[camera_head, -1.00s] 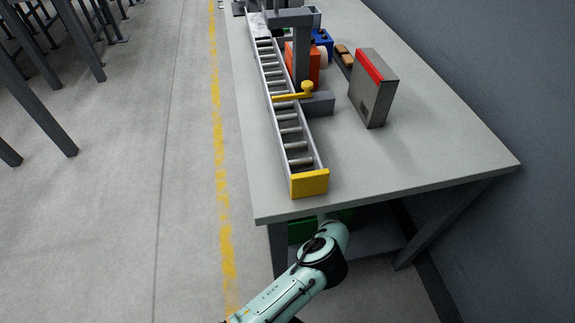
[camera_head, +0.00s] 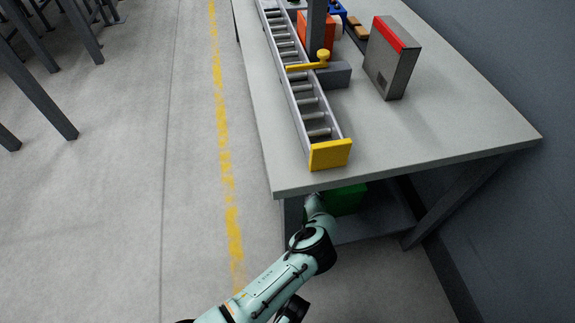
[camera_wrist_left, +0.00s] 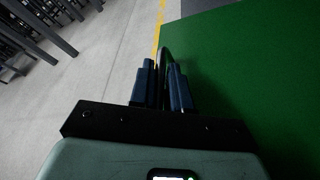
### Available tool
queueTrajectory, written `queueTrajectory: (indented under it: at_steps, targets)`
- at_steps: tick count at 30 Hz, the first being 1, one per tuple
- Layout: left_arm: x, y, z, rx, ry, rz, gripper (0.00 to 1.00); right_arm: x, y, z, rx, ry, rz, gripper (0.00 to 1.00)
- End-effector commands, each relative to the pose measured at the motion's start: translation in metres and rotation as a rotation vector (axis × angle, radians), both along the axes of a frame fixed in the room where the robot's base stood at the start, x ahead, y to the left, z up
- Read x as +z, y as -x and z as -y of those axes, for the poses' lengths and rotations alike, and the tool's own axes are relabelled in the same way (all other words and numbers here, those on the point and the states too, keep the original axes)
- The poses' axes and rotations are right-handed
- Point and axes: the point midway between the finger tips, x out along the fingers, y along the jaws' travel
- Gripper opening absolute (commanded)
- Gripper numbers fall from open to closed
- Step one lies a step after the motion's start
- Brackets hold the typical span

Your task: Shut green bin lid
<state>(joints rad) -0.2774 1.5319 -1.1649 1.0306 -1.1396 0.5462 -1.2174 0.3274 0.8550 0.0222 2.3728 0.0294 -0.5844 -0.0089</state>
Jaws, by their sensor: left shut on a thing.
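The green bin (camera_head: 343,200) is under the near end of the table, mostly hidden by the tabletop. In the left wrist view a broad flat green panel (camera_wrist_left: 255,75) fills the right side; it looks like the bin's lid, but its angle is unclear. My left gripper (camera_wrist_left: 165,82) is at the panel's left edge, with its two blue fingers shut on a thin dark curved bar (camera_wrist_left: 167,52) that looks like a handle. In the head view my left arm reaches under the table edge and its gripper is hidden. My right gripper is not in view.
The grey table (camera_head: 440,150) holds a roller conveyor (camera_head: 298,85) with a yellow end plate (camera_head: 330,154), and a grey box with a red strip (camera_head: 392,60). A table leg (camera_head: 293,212) stands close to my left arm.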

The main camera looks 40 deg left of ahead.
Motion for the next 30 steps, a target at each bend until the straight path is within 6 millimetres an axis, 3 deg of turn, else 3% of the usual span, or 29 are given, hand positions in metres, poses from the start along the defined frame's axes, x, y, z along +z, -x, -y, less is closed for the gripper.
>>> queueTrajectory:
  at_steps: [10,11,12,20,26,30]
  targets:
    - [-0.007,0.002,0.001,-0.002,0.009,-0.006,0.00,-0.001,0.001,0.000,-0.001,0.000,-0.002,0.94]
    - [-0.007,0.002,0.001,-0.002,0.010,-0.007,0.20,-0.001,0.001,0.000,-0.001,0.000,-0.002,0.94]
    - [-0.007,0.002,0.001,-0.002,0.009,-0.008,0.23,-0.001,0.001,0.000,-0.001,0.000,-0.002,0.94]
    - [-0.005,0.003,0.003,-0.002,0.008,-0.007,0.23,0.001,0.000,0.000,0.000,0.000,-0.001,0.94]
    - [0.007,0.014,0.026,-0.006,0.007,-0.007,0.23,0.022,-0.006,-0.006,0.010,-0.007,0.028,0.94]
    - [0.019,0.028,0.054,-0.007,0.006,-0.005,0.23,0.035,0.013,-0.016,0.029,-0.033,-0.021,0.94]
